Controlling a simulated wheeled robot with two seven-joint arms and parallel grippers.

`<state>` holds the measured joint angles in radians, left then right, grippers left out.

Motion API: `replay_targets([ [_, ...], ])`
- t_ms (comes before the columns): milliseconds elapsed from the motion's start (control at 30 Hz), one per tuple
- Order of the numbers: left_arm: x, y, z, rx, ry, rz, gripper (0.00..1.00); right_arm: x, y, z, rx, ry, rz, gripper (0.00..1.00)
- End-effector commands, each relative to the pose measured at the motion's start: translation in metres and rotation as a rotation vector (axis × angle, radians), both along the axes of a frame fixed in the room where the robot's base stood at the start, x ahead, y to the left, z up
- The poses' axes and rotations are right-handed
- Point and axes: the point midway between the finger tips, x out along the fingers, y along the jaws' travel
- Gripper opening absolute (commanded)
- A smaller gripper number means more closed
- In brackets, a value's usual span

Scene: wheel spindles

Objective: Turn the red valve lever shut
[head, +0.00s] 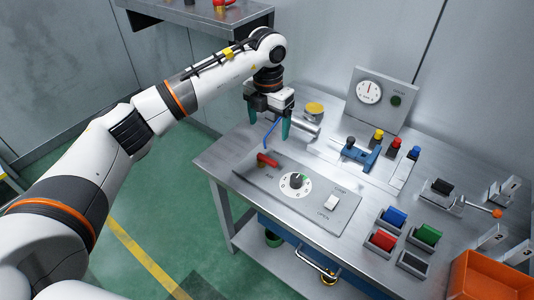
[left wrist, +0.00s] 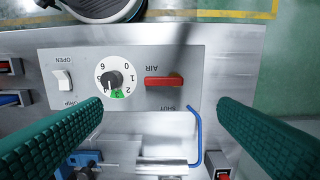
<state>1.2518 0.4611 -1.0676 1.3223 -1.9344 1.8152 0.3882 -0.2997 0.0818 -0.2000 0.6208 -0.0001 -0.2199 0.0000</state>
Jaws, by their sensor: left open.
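The red valve lever (head: 267,160) sits on the grey control panel (head: 330,212), at the panel's left end in the head view. In the left wrist view the lever (left wrist: 164,81) lies crosswise, with the label AIR on one side and SHUT on the other. My left gripper (head: 269,122) is open and empty, pointing down above the table, beyond the lever in the head view. Its green fingers are wide apart in the left wrist view (left wrist: 160,104), with the lever ahead of the gap and not between them. My right gripper is not in view.
A blue bent rod (head: 270,132) rises near the fingers beside a metal cylinder. The panel also holds a white dial (head: 295,184) and a rocker switch (head: 331,203). A gauge board (head: 381,99) stands at the back. Coloured blocks and an orange bin (head: 492,277) are to the right.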

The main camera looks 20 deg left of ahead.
Motion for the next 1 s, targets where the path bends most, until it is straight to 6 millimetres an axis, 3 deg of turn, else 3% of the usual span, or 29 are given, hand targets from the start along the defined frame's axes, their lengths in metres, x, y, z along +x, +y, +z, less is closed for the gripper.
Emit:
replay_targets([
  [167, 0.0, 0.006, -0.015, 0.025, 0.007, 0.009, 0.83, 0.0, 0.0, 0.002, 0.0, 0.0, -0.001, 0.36],
  [600, -0.001, 0.005, -0.098, 0.02, 0.005, 0.006, 0.83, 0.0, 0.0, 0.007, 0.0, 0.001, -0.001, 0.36],
  [800, 0.0, 0.004, -0.115, 0.019, 0.004, 0.005, 0.83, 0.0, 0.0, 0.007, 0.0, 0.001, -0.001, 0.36],
  [1000, 0.0, 0.004, -0.118, 0.019, 0.003, 0.005, 0.83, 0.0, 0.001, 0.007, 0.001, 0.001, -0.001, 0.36],
])
